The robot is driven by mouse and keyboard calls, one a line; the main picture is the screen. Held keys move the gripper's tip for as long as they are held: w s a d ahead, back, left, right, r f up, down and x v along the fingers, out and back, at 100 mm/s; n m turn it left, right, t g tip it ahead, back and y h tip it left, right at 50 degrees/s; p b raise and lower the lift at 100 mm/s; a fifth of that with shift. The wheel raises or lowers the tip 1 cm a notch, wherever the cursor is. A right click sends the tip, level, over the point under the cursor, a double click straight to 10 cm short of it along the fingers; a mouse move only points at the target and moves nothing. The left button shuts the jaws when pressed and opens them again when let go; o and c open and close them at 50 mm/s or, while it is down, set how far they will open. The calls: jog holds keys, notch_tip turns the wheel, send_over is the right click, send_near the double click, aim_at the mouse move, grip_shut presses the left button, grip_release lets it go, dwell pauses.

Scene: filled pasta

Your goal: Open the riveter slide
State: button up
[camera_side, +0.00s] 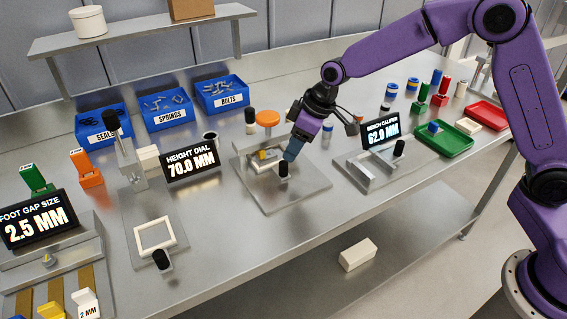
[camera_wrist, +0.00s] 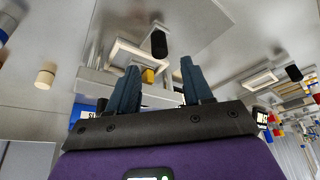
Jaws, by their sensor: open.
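The riveter is the metal fixture (camera_side: 312,185) in the middle of the bench, with an orange round knob (camera_side: 267,118) at its back. Its slide appears to be the pale part with an upright black handle (camera_side: 283,170) at the front. In the wrist view the black handle (camera_wrist: 159,43) stands beyond my fingertips, with a pale frame (camera_wrist: 125,52) and a small yellow part (camera_wrist: 148,76) near it. My gripper (camera_side: 289,155) is just above and behind the handle, pointing down. In the wrist view my gripper (camera_wrist: 158,68) has its blue fingers apart with nothing held between them.
The height dial display (camera_side: 191,163) stands left of the riveter, and the bench caliper display (camera_side: 381,136) stands right. Blue bins, one marked bolts (camera_side: 219,95), line the back. A green tray (camera_side: 445,140) and red tray (camera_side: 488,115) lie right. Bench in front is clear.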

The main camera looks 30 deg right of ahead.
aim_at(284, 162)
jog(key=x, duration=0.7)
jog(key=shift+f, duration=0.1)
